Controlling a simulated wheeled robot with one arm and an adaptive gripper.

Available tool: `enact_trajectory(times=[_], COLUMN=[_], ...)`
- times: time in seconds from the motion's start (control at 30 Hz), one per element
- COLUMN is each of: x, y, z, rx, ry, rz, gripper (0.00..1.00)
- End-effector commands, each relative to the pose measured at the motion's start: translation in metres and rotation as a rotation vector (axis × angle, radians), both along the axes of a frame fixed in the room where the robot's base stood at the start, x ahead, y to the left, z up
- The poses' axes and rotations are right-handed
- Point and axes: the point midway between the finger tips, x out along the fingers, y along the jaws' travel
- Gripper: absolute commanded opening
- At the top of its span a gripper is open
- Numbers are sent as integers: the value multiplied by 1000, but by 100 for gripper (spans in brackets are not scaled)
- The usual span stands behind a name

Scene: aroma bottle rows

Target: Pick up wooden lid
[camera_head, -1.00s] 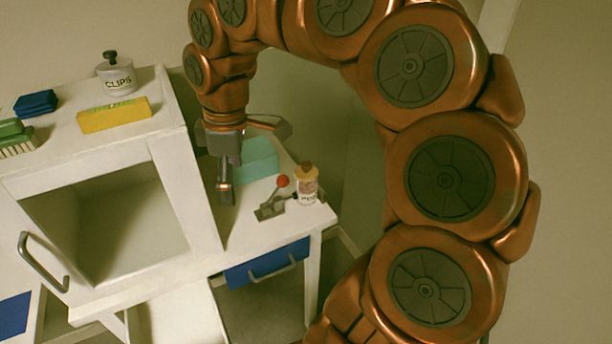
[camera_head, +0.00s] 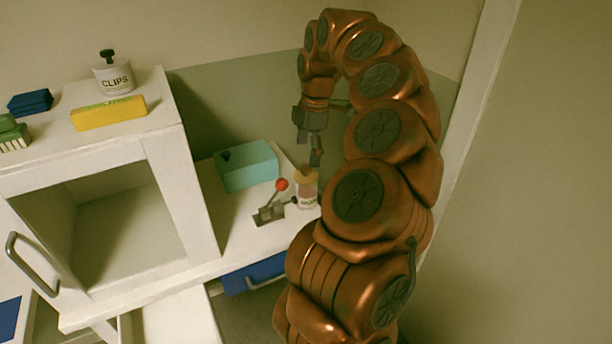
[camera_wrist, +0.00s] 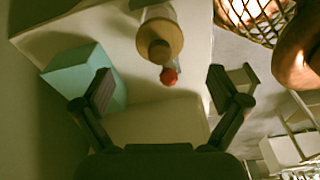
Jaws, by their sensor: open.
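The wooden lid (camera_head: 306,174) is a tan disc with a darker knob. It sits on a small white, labelled jar (camera_head: 307,194) on the right of the low white tabletop. In the wrist view the lid (camera_wrist: 158,45) is seen from above, between and beyond my fingertips, with the jar (camera_wrist: 157,13) mostly beneath it. My gripper (camera_head: 316,150) is in the air above the lid. In the wrist view its fingers (camera_wrist: 160,90) are spread apart with nothing between them. My arm partly hides the right end of the tabletop.
A red-knobbed lever (camera_head: 272,202) stands just left of the jar. A teal box (camera_head: 247,166) is behind it. An open white cabinet (camera_head: 183,190) rises at left, with a clips jar (camera_head: 113,76) and yellow box (camera_head: 108,113) on top. Bare tabletop lies left of the lever.

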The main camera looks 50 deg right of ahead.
Motion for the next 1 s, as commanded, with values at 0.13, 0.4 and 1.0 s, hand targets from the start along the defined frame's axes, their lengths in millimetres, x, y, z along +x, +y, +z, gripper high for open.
enact_trajectory(times=[0.13,0.4,1.0], x=[1,1,3], y=[1,3,5], z=[-8,-30,-60], rx=[2,3,2], ry=[-3,1,-2], rz=[0,2,1], gripper=[97,97,84])
